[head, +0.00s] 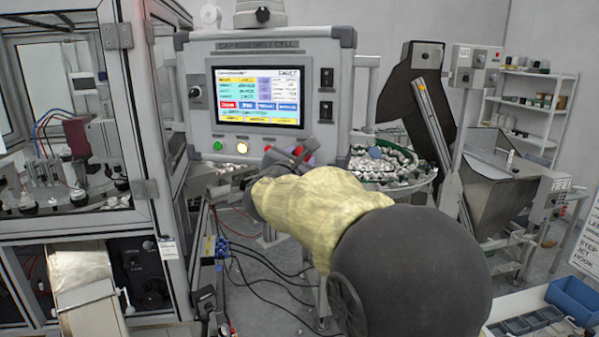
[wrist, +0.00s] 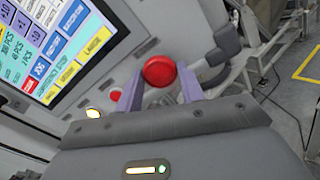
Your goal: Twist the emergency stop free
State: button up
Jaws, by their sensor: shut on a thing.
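The emergency stop (wrist: 160,70) is a round red mushroom button on the lower right of the grey control panel (head: 330,70). In the wrist view it sits between the two purple-grey fingers of my gripper (wrist: 159,84), one on each side. My gripper is shut on it. In the head view my gripper (head: 291,156) is at the panel's lower edge, and only a bit of red shows by the fingers. My yellow-sleeved forearm hides the area below. I cannot tell how far the button is turned.
A lit screen (head: 258,97) is above the buttons. A green button (head: 218,145) and a lit yellow one (head: 242,148) are to the left; a smaller red button (wrist: 115,95) is beside my left finger. A round feeder tray (head: 395,165) stands right. Cables (head: 265,270) hang below.

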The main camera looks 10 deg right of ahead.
jog(key=m+b, duration=0.5)
jog(key=b, duration=0.3)
jog(key=shift+s, duration=0.1)
jog(key=shift+r, duration=0.1)
jog(key=o, duration=1)
